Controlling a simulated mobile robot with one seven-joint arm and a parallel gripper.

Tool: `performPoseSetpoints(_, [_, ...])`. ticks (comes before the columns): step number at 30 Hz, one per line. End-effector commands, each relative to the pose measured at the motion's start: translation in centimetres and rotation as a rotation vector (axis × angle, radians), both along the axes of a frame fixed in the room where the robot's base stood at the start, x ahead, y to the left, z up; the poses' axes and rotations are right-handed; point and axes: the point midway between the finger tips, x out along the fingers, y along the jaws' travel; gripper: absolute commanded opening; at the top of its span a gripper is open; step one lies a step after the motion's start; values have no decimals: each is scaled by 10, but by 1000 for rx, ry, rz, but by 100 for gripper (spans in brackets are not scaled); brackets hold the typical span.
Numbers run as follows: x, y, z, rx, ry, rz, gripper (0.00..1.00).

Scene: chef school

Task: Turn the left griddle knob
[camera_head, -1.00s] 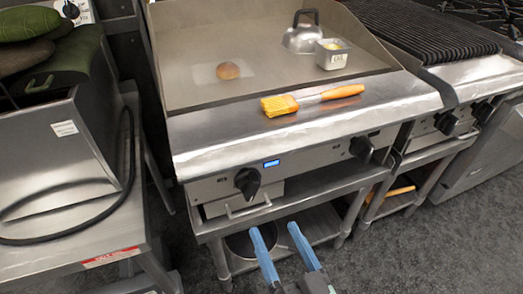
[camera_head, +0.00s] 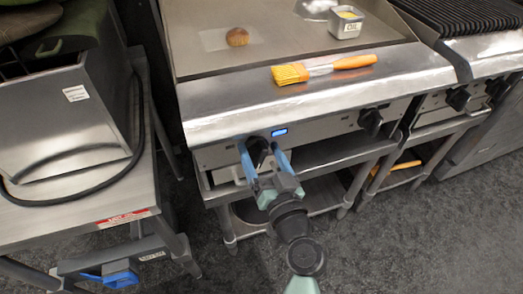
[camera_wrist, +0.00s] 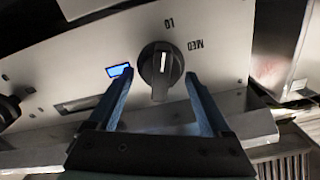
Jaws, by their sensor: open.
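The left griddle knob (camera_head: 257,148) is black and round, on the steel front panel of the griddle (camera_head: 330,97), left of a small blue-lit display (camera_head: 280,132). In the wrist view, the knob (camera_wrist: 159,62) has a white mark on its grip and lettering beside it. My gripper (camera_head: 260,160) is open, with one blue finger on each side of the knob. In the wrist view, both fingers of my gripper (camera_wrist: 159,88) flank the knob's grip, with gaps to it. Contact is not visible.
A second griddle knob (camera_head: 371,121) is to the right on the panel. An orange brush (camera_head: 325,68), an oil container (camera_head: 346,22) and a bun (camera_head: 237,36) lie on the griddle. A steel side table (camera_head: 90,195) stands left. A shelf (camera_head: 325,190) runs below the panel.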

Motion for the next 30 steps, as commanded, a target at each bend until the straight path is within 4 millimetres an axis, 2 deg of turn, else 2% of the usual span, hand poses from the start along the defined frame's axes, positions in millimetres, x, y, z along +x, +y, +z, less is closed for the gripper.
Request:
performPoseSetpoints(7, [1,0,0,0,0,0,83])
performPoseSetpoints(18, [0,0,0,0,0,0,17])
performPoseSetpoints(30, [1,-1,-1,79,26,0,17])
